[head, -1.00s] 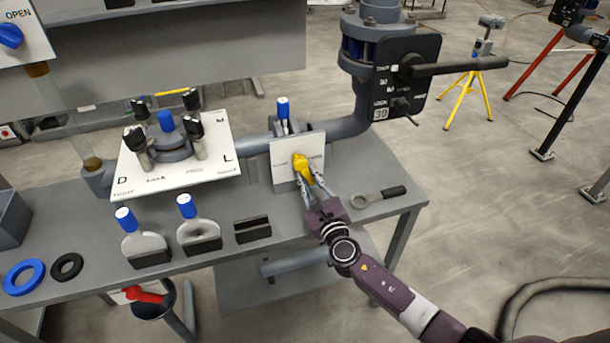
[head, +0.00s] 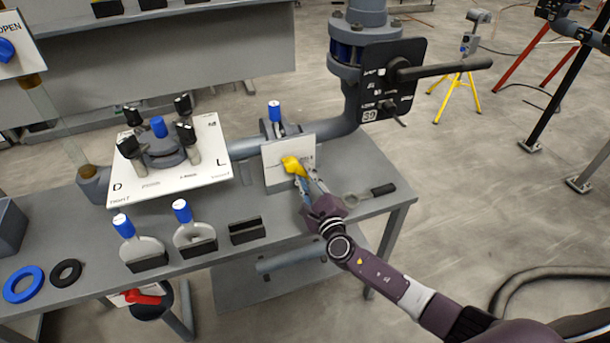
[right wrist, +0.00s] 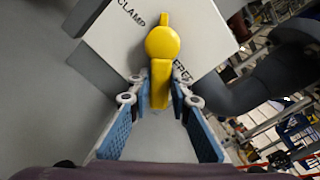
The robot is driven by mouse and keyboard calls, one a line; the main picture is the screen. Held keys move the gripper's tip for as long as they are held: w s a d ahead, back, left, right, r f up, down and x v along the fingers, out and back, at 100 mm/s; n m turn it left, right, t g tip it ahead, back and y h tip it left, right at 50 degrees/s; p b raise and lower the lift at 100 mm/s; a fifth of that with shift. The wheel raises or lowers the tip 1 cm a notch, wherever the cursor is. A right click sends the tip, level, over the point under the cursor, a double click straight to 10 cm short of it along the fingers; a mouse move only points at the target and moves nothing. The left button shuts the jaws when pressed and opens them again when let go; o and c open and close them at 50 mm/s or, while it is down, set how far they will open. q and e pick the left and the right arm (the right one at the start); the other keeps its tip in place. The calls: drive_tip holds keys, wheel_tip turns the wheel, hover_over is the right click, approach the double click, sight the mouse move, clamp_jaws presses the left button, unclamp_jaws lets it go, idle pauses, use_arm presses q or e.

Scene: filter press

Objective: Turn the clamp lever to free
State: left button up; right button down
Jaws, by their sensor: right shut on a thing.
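The yellow clamp lever (head: 293,165) is on a white upright plate (head: 275,178) at the middle of the bench. In the right wrist view the lever (right wrist: 161,60) has a round hub and a handle, with CLAMP printed on one side and FREE on the other. Relative to the print, the handle slants down toward the FREE side. My right gripper (head: 307,188) is shut on the handle; in the wrist view the blue-padded fingers (right wrist: 160,102) are on either side of it. My left gripper is not in view.
A black panel (head: 388,80) with a long handle stands behind, to the right. A white plate with black knobs (head: 205,150) is to the left. A ring-ended wrench (head: 370,194) lies right of my gripper. Blue-handled tools (head: 183,212) stand at the bench front.

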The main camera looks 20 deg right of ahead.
drive_tip(key=c, duration=1.8)
unclamp_jaws()
drive_tip(key=shift+o, duration=0.2)
drive_tip(key=shift+s, duration=0.1)
drive_tip(key=s, duration=1.2)
drive_tip(key=shift+d, duration=0.25)
